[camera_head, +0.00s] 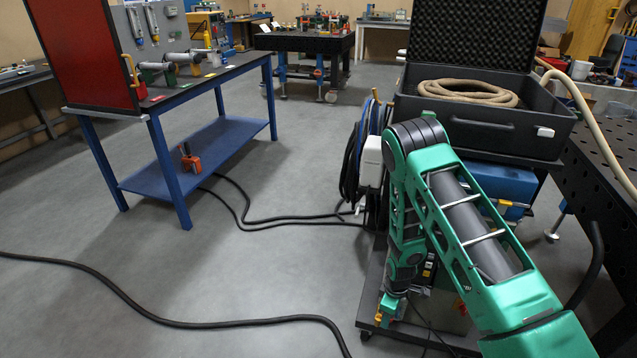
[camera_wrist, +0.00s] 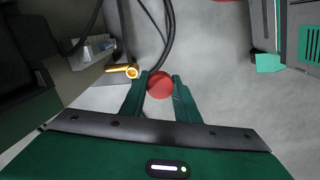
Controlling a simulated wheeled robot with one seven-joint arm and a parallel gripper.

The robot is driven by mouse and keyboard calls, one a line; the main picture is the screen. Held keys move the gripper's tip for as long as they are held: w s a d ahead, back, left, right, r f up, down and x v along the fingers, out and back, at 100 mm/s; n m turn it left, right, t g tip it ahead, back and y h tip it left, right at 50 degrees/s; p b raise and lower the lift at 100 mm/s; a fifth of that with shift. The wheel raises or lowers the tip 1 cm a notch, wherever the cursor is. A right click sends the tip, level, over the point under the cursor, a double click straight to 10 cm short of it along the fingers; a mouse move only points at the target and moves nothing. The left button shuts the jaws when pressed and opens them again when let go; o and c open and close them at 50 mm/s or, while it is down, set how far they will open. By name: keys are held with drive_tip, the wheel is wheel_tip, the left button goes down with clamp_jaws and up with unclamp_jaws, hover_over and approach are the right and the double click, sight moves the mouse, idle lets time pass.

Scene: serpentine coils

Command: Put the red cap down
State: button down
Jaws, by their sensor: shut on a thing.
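The red cap (camera_wrist: 160,86) is a round red piece, seen in the wrist view between the two green fingertips. My gripper (camera_wrist: 161,90) is shut on it, with a finger on each side. The floor shows grey and blurred beyond the cap. In the head view my green arm reaches down at the lower right, and neither the gripper jaws nor the cap can be made out there.
A brass ring-shaped fitting (camera_wrist: 130,71) is close left of the cap. Black cables (camera_head: 290,220) cross the floor. A blue-framed bench (camera_head: 163,182) stands left; an open black case (camera_head: 490,133) with a coiled hose (camera_head: 468,92) stands right. Grey floor (camera_head: 250,260) lies between.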

drive_tip(key=w+d+r+m, duration=0.2)
drive_tip(key=w+r+m, duration=0.15)
drive_tip(key=r, duration=0.75)
drive_tip(key=w+d+r+m, duration=0.2)
drive_tip(key=r+m, duration=0.2)
drive_tip(key=r, duration=0.7)
drive_tip(key=w+d+r+m, duration=0.2)
drive_tip(key=w+r+m, duration=0.15)
drive_tip(key=r, duration=0.85)
drive_tip(key=s+f, duration=0.5)
drive_tip(key=f, duration=0.1)
drive_tip(key=shift+s+f+m, duration=0.2)
drive_tip(key=shift+s+m, duration=0.1)
drive_tip(key=shift+m, duration=0.1)
drive_tip(key=shift+d, duration=0.1)
